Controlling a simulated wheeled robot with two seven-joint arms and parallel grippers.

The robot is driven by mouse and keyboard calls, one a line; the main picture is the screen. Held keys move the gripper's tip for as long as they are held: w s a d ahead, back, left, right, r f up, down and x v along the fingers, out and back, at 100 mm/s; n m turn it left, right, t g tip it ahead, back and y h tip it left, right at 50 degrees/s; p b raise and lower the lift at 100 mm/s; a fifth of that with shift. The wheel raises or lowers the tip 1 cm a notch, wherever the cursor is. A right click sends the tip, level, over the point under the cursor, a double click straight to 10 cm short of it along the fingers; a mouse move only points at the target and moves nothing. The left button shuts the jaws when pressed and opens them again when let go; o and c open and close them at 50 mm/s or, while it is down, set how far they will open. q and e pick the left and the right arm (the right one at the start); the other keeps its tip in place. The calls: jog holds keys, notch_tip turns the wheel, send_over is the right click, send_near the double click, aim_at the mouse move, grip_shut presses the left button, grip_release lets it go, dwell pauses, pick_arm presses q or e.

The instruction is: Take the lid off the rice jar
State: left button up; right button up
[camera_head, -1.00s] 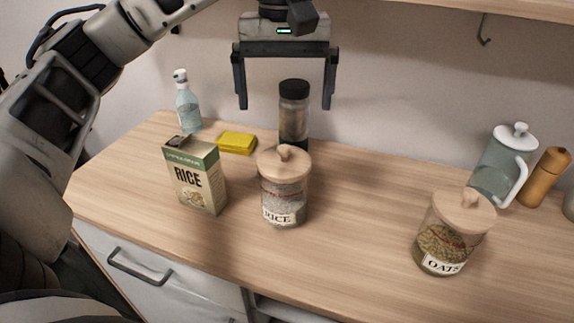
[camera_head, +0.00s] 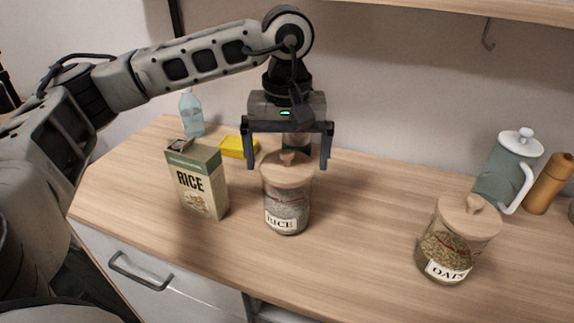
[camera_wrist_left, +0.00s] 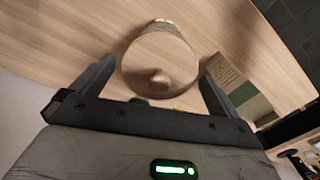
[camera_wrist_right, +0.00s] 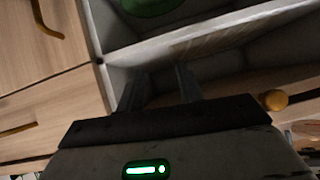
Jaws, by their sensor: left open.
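The rice jar (camera_head: 287,212) is glass with a RICE label and stands upright on the counter. Its round wooden lid (camera_head: 286,172) with a small knob sits on top. My left gripper (camera_head: 287,164) is open, pointing down, with its fingers on either side of the lid's knob area and slightly behind it in the head view. In the left wrist view the lid (camera_wrist_left: 160,58) lies between the spread fingers, with no visible grip on it. My right gripper (camera_wrist_right: 161,78) shows only in its wrist view, empty, its fingers apart, facing shelves below the counter.
A RICE box (camera_head: 198,183) stands just left of the jar, with a yellow sponge (camera_head: 238,147) and a bottle (camera_head: 191,115) behind. A dark-capped jar behind is mostly hidden by the gripper. An oats jar (camera_head: 452,245) and a pitcher (camera_head: 505,172) are at right. Counter between jars is clear.

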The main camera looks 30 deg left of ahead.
pick_arm(q)
jog(key=c, duration=0.9)
jog(key=shift+o, duration=0.2)
jog(key=shift+r, duration=0.1)
